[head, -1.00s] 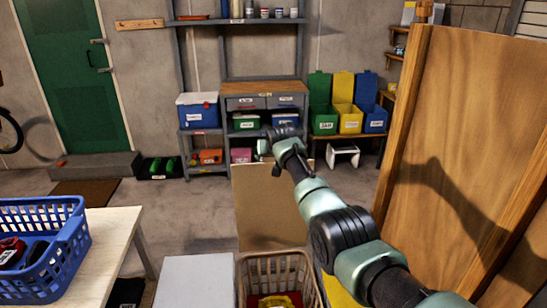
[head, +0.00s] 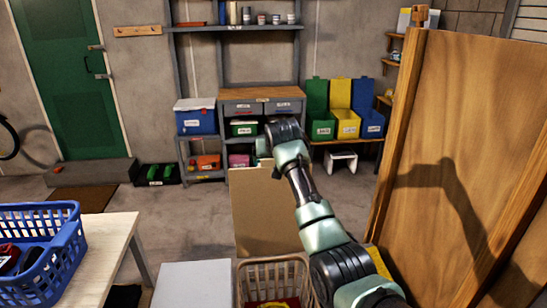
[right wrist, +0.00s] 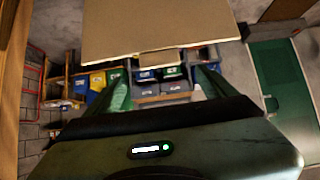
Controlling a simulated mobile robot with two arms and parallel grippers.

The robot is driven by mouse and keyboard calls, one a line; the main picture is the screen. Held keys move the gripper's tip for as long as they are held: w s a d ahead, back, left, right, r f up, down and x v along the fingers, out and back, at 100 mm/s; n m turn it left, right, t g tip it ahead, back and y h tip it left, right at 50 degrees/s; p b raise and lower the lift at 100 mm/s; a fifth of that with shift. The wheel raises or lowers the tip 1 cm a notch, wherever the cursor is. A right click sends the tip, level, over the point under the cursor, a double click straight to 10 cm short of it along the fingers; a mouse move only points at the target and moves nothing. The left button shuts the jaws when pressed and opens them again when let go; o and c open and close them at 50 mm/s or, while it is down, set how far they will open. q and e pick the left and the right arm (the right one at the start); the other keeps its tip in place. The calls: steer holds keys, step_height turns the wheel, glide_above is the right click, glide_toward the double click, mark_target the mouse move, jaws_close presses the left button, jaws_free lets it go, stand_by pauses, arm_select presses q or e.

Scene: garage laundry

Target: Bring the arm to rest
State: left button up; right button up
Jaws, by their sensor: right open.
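My right arm reaches in from the lower right of the head view, and its wrist end, with the right gripper (head: 264,146), is raised over the room's middle. The fingers are mostly hidden behind the wrist there. In the right wrist view the right gripper (right wrist: 162,76) has its two green fingers spread apart with nothing held between them. My left gripper is not in view.
A tall wooden panel (head: 450,120) stands close on the right. A cardboard-coloured board (head: 262,215), a laundry basket (head: 272,270) and a white-topped box (head: 193,284) lie below the arm. A table (head: 105,255) with a blue basket (head: 68,250) is at left.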

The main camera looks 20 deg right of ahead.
steer(key=shift+s+a+r, duration=0.15)
steer(key=shift+s+r, duration=0.2)
steer(key=shift+s, duration=0.15)
steer(key=shift+f, duration=0.1)
